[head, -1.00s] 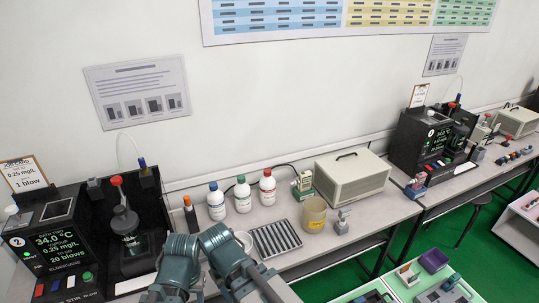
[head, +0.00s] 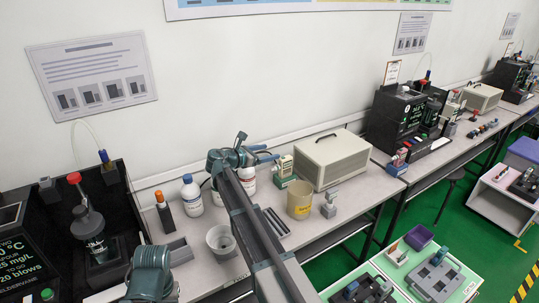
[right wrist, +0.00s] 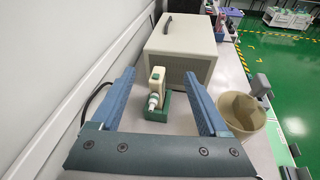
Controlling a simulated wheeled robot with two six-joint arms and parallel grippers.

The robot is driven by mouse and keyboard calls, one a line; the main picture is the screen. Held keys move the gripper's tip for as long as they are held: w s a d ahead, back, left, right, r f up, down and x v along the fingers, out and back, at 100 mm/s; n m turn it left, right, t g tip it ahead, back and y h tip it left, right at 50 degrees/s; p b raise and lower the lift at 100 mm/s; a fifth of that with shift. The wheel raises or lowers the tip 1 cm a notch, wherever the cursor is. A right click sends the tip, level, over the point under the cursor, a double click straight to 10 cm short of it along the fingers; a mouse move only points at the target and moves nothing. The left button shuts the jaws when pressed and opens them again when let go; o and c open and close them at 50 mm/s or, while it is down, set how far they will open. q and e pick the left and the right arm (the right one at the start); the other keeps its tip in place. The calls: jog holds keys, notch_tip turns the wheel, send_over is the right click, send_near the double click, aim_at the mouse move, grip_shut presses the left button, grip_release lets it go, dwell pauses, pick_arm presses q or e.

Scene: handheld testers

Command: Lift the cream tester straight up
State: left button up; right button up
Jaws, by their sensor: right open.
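The cream tester (head: 284,166) stands upright in a small green stand (head: 285,183) on the bench, in front of the beige case. In the right wrist view the tester (right wrist: 156,84), with a green patch and a pale nozzle, shows between the two blue fingers, with a gap on each side. My right gripper (head: 270,156) is open and empty, reaching toward the tester from the left; it also shows in the right wrist view (right wrist: 158,76). I cannot tell whether the fingertips reach past the tester.
The beige case (head: 328,158) stands right behind the tester. A yellowish cup (head: 300,200) stands in front and to the right, close to the right finger. A bottle (head: 192,195) stands left of my right arm. The wall runs along the left in the wrist view.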

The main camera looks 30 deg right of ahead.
jog(key=w+d+r+n, duration=0.1)
jog(key=d, duration=0.1)
jog(key=b, duration=0.9)
send_near(281, 161)
jog(key=w+d+f, duration=0.1)
jog(key=d+f, duration=0.1)
jog(key=d, duration=0.1)
jog(key=shift+h, duration=0.4)
jog(key=x, duration=0.8)
jog(key=shift+w+r+b, duration=0.1)
jog(key=shift+r+b, duration=0.2)
jog(key=shift+b, duration=0.05)
grip_shut()
jog(key=shift+a, duration=0.1)
dwell(0.4)
